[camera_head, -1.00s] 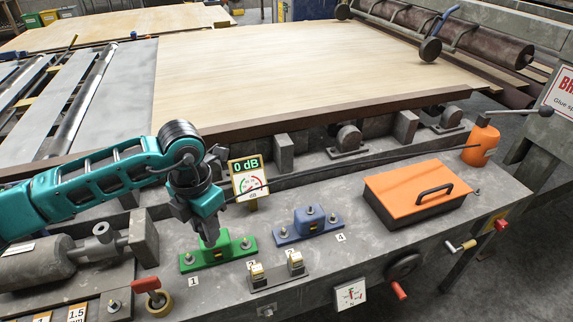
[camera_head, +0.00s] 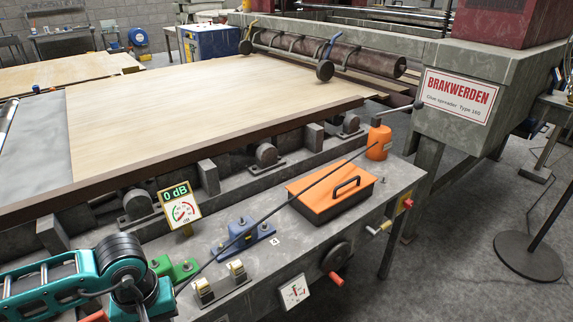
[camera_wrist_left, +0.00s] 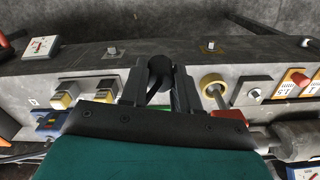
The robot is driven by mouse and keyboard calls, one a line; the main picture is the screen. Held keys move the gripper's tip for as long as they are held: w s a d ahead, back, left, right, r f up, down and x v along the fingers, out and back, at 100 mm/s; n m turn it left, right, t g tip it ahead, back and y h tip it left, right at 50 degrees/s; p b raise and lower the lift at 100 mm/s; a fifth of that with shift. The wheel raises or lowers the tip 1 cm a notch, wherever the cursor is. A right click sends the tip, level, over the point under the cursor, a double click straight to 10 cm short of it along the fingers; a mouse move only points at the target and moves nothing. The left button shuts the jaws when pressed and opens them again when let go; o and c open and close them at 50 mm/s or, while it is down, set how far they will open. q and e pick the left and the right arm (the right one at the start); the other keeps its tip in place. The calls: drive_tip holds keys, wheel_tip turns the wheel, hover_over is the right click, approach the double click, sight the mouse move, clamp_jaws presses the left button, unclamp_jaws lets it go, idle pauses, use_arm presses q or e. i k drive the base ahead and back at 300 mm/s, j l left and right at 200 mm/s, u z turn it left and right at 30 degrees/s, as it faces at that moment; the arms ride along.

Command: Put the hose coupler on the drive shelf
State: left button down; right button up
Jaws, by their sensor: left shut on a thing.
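My left gripper (camera_head: 142,312) is at the bottom left of the head view, over the front of the grey machine ledge, beside the green block (camera_head: 180,270). In the left wrist view, its two fingers (camera_wrist_left: 160,85) are closed around a dark round piece, which looks like the hose coupler (camera_wrist_left: 160,66). A thin black hose (camera_head: 290,197) runs from the orange jack down to near this gripper. The coupler itself is hidden or cut off in the head view. I cannot tell which surface is the drive shelf. My right gripper is not in view.
An orange lidded box (camera_head: 332,193), a blue block (camera_head: 243,234), two cream switches (camera_head: 219,282) and a dB gauge sign (camera_head: 179,207) stand on the ledge. The orange jack (camera_head: 379,142) is at its far end. A round-based stand (camera_head: 540,256) is on the floor at right.

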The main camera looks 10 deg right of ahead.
sight(361, 166)
drive_tip(key=i+l+z, duration=0.15)
drive_tip(key=i+l, duration=0.2)
drive_tip(key=l, duration=0.3)
drive_tip(key=i+l+z, duration=0.15)
drive_tip(key=i+l, duration=0.25)
drive_tip(key=l, duration=0.2)
drive_tip(key=i+l+z, duration=0.15)
drive_tip(key=i+l, duration=0.3)
drive_tip(key=l, duration=0.1)
